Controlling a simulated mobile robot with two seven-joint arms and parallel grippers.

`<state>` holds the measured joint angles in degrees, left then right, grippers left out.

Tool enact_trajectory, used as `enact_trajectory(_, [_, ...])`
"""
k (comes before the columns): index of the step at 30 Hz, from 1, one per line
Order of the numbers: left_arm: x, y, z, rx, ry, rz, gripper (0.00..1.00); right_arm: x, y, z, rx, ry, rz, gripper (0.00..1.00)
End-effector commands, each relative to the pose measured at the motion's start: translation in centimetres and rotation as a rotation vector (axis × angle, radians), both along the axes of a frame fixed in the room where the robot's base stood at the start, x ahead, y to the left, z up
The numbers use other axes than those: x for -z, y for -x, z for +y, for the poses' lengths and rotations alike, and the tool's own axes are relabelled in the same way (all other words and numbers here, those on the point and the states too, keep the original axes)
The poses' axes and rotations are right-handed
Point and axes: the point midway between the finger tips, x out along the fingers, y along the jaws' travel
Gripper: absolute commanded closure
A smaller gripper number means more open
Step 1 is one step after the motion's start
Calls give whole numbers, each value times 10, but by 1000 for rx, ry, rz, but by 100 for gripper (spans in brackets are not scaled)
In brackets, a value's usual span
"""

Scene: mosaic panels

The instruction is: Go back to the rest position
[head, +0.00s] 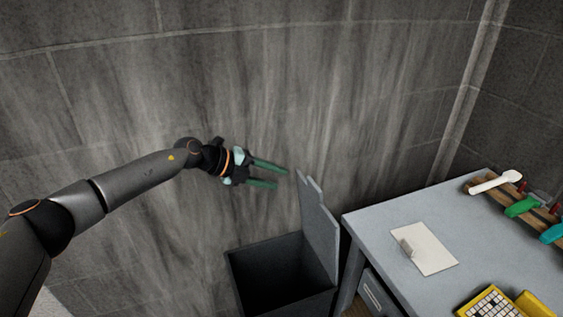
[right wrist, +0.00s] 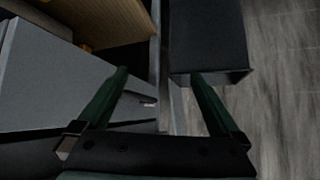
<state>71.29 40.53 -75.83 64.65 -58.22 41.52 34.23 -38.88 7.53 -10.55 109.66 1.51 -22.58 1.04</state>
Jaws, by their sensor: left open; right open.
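My left gripper (head: 282,177) is in the head view, at the end of the arm that comes in from the left. Its two green fingers are apart, with nothing between them. It is in the air in front of the grey wall, above and left of the bin's raised lid. My right gripper (right wrist: 158,78) shows only in the right wrist view. Its green fingers are spread wide, with nothing held between them. The right arm is not visible in the head view.
An open dark bin (head: 283,278) with its lid (head: 318,225) upright stands left of a grey table (head: 375,222). On the table are a white card (head: 430,252), a yellow tray of white tiles (head: 490,305) and a rack with tools (head: 540,213). A dark box-like shape (right wrist: 208,40) lies ahead of the right gripper.

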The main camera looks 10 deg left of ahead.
Motion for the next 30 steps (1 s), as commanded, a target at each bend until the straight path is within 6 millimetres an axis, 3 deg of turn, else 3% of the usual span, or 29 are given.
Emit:
enact_trajectory(5, [26, 22, -48, 24, 143, 35, 55, 0, 0, 0, 0, 0, 0, 0])
enact_trajectory(9, [48, 54, -101, 4, 361, 90, 55, 0, 0, 0, 0, 0, 0, 0])
enact_trajectory(15, [70, 92, -142, -137, 665, 197, 55, 0, 0, 0, 0, 0, 0, 0])
enact_trajectory(22, [105, 129, -143, -426, 937, 363, 55, 0, 0, 0, 0, 0, 0, 0])
enact_trajectory(30, [176, 187, -97, -880, 1113, 596, 55, 0, 0, 0, 0, 0, 0, 0])
